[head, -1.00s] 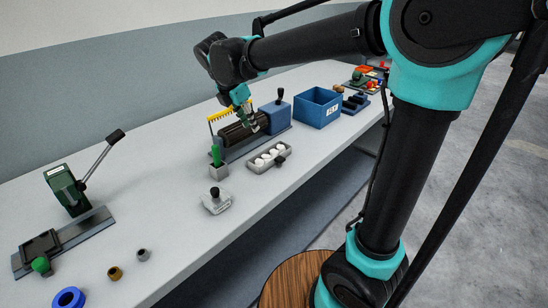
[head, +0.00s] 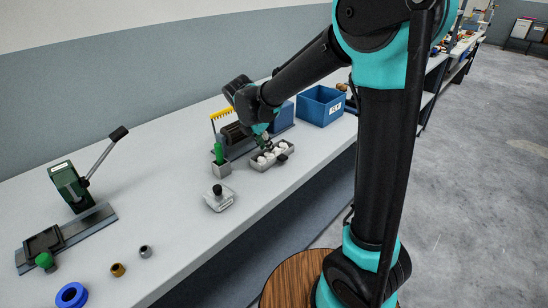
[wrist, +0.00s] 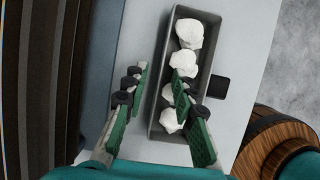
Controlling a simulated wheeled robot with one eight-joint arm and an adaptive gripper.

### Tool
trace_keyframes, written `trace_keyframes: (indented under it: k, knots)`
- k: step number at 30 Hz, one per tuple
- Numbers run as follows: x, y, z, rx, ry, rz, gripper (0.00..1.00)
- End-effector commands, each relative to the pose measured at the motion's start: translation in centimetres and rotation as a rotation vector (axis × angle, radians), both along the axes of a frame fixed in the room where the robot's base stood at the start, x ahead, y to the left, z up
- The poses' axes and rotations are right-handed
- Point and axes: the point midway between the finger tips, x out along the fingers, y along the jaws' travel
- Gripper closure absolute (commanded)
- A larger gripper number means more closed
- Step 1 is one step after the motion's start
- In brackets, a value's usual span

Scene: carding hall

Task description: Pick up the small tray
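The small tray (head: 262,166) is a narrow grey box on the bench, with several white lumps in it and a dark knob on its right side. In the wrist view the tray (wrist: 216,40) runs nearly upright through the middle, with its knob (wrist: 219,87) to the right. My gripper (wrist: 160,76) is open above it. The left finger is outside the tray's left wall, and the right finger is over the inside, covering part of the lumps. I cannot tell whether the fingers touch it. In the head view my gripper (head: 264,142) is over the tray's far side, partly hidden.
A grey cup with a green-handled tool (head: 221,168) stands close left of the tray. A grey block with a black knob (head: 218,201) is nearer. A roller machine (head: 232,137) is behind, and a blue bin (head: 321,105) is at right. The bench's front edge is close.

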Motion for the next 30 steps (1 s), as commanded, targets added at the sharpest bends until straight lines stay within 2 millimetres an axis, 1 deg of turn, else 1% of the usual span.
trace_keyframes:
  k: [3,9,15,16,30]
  knots:
    - [0.17,-0.18,-0.56,0.0,0.0,-0.001,0.73]
    - [0.17,-0.18,-0.57,0.0,0.0,-0.001,0.73]
    - [0.16,-0.17,-0.55,0.0,0.0,0.0,0.98]
    - [0.16,-0.17,-0.55,0.0,0.0,0.0,1.0]
    - [0.16,-0.16,-0.5,0.0,0.0,0.0,1.0]
